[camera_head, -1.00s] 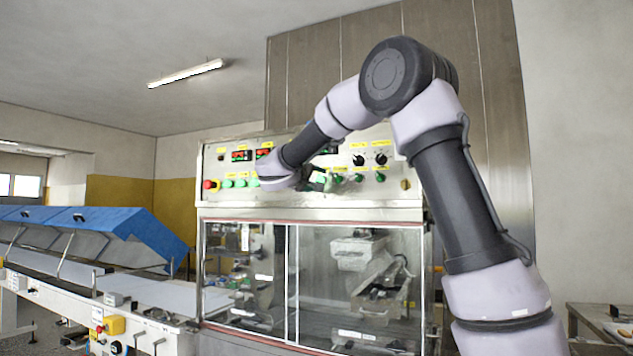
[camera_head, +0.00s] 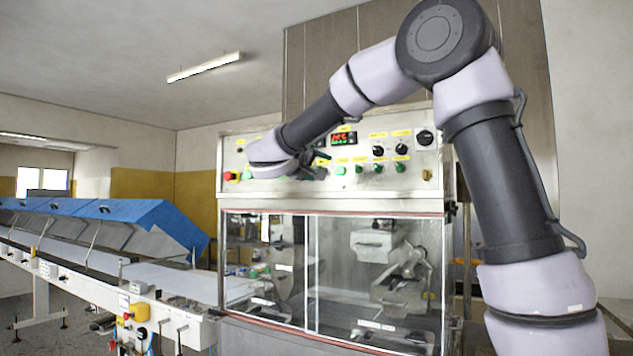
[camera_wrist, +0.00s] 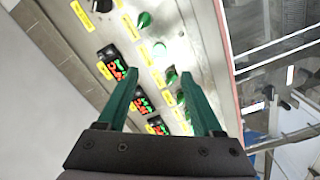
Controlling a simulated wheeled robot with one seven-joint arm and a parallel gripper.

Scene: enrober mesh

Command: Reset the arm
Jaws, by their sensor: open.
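My arm reaches up from the right in the head view, bends at a high elbow and slopes down to the left. My gripper (camera_head: 316,163) is in front of the machine's control panel (camera_head: 390,183), partly hidden by my wrist. In the wrist view my gripper (camera_wrist: 160,68) shows two green fingers spread apart, with nothing held between them. The control panel (camera_wrist: 200,25) fills the middle behind the fingers, with red digital displays (camera_wrist: 118,66), green buttons and yellow labels. I cannot tell whether the fingertips touch the panel.
Below the panel is a glazed cabinet (camera_head: 376,270) with machinery inside. A conveyor (camera_head: 150,272) with blue lifted covers (camera_head: 120,212) runs off to the left. A yellow switch box (camera_head: 138,312) sits on its near side.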

